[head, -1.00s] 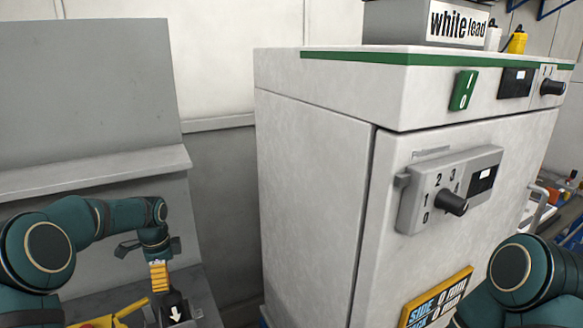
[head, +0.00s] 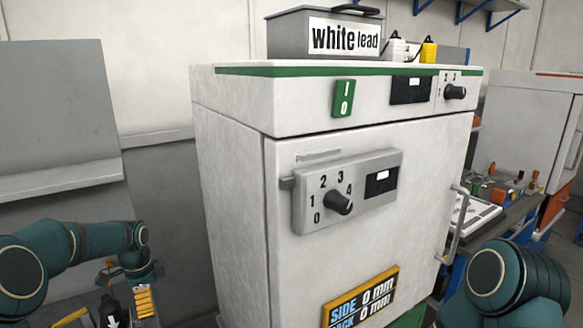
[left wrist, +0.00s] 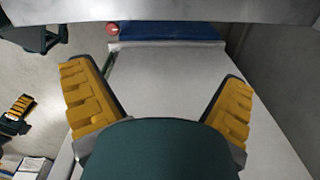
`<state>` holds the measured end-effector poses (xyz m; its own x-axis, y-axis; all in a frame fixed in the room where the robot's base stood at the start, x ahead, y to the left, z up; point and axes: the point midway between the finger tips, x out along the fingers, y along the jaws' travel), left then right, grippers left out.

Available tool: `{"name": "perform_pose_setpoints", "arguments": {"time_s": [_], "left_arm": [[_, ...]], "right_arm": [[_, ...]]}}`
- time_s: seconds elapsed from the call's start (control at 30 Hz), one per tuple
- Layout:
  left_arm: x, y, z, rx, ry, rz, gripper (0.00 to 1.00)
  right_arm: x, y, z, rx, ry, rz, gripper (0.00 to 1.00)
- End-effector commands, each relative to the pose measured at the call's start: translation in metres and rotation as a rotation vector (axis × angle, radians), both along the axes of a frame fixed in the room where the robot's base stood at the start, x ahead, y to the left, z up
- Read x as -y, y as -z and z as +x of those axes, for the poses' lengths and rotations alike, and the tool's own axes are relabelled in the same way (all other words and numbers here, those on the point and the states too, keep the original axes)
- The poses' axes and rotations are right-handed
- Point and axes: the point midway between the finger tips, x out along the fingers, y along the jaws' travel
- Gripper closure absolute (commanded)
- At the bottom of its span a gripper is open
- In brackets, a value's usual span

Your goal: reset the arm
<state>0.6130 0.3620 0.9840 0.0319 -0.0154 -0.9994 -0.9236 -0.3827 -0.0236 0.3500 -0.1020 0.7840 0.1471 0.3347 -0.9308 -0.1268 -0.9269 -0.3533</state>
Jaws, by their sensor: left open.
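My left gripper (head: 143,298) is low at the left of the head view, in front of the grey panel and left of the white cabinet. Its ribbed yellow finger pad shows there. In the left wrist view my left gripper (left wrist: 157,76) has its two yellow-padded fingers wide apart with nothing held between them. A pale flat surface lies beyond the fingers. My right arm (head: 500,285) comes in at the lower right of the head view, and its gripper is outside the head picture.
The white cabinet (head: 235,170) fills the middle, with a numbered knob (head: 338,202) and a door handle (head: 454,225). A grey "white lead" box (head: 290,37) stands on top. A grey panel (head: 50,120) is at left. A cluttered bench (head: 515,205) is at right.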

Motion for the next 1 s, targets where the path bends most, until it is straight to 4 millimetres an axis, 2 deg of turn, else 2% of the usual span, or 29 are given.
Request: {"name": "perform_pose_setpoints", "arguments": {"time_s": [0.03, 0.17, 0.27, 0.37, 0.47, 0.6, 0.7, 0.8, 0.9, 1.0], "left_arm": [[0.019, 0.019, -0.004, -0.005, -0.020, -0.028, 0.02], [0.059, 0.056, -0.014, 0.010, -0.123, -0.096, 0.02], [0.096, 0.088, -0.029, 0.012, -0.229, -0.159, 0.02], [0.139, 0.122, -0.056, -0.001, -0.371, -0.231, 0.02], [0.182, 0.153, -0.094, -0.028, -0.555, -0.301, 0.02], [0.229, 0.184, -0.157, -0.078, -0.838, -0.369, 0.02], [0.248, 0.195, -0.200, -0.108, -1.023, -0.389, 0.02], [0.258, 0.199, -0.233, -0.126, -1.166, -0.394, 0.02], [0.262, 0.200, -0.254, -0.134, -1.259, -0.393, 0.02], [0.263, 0.200, -0.263, -0.134, -1.302, -0.393, 0.02]], "right_arm": [[0.000, 0.000, 0.000, 0.000, -0.001, 0.000, 0.36], [0.000, 0.000, 0.000, 0.001, -0.001, 0.001, 0.36], [-0.001, 0.000, 0.000, 0.001, -0.002, 0.001, 0.36], [0.000, 0.000, 0.000, 0.001, -0.001, 0.001, 0.36], [0.000, 0.000, 0.000, 0.000, 0.000, 0.000, 0.36], [0.000, 0.000, 0.000, 0.000, 0.000, 0.000, 0.36], [0.000, 0.000, 0.000, 0.000, -0.001, 0.000, 0.36], [0.000, 0.000, 0.000, 0.000, -0.001, 0.000, 0.36], [0.000, 0.000, 0.000, 0.000, -0.001, 0.000, 0.36], [0.000, 0.000, 0.000, 0.000, -0.001, 0.000, 0.36]]}}
